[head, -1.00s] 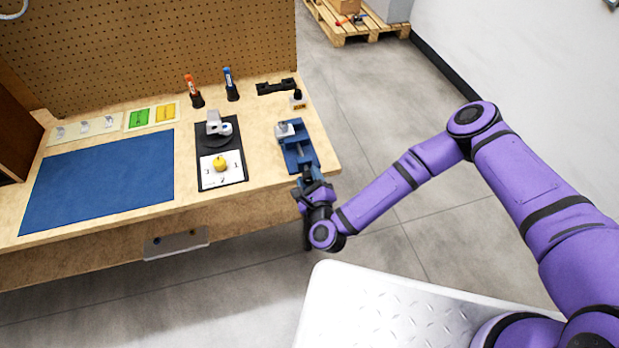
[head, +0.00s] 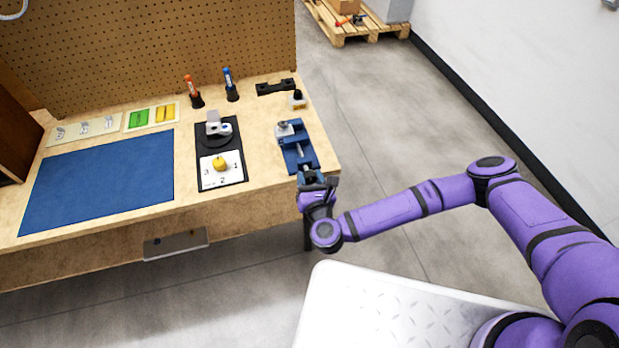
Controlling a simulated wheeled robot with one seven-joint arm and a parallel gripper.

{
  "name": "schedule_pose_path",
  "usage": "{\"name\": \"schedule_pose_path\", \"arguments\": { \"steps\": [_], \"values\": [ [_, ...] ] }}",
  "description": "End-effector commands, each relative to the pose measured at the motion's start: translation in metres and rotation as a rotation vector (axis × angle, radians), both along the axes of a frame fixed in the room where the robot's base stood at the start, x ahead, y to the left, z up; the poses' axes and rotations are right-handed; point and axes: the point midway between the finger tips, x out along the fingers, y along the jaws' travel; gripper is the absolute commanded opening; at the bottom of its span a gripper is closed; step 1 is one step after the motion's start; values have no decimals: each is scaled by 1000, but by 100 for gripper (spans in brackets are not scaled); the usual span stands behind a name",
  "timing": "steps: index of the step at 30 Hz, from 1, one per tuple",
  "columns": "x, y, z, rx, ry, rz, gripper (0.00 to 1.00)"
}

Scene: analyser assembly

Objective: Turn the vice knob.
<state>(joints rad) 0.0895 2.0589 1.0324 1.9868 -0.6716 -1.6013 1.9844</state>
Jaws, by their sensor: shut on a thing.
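The blue vice (head: 296,145) sits at the right end of the wooden workbench, near its front edge. A small grey-white part (head: 284,130) is at the vice's far end. My gripper (head: 315,186) is at the vice's near end, at the bench's front edge, and is shut there. The vice knob is hidden by my gripper, which is at the place where the knob end would show.
A black board (head: 200,152) with a yellow knob (head: 220,163) lies left of the vice. A blue mat (head: 100,180) covers the left of the bench (head: 262,195). Two screwdrivers (head: 231,88) stand behind.

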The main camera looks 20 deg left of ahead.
Motion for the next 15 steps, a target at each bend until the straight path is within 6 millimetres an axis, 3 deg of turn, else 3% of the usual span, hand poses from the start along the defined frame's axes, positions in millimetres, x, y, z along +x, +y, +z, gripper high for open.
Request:
{"name": "schedule_pose_path", "arguments": {
  "steps": [15],
  "values": [
    [0, -1, 0, 243, 151, 1, 20]
  ]
}}
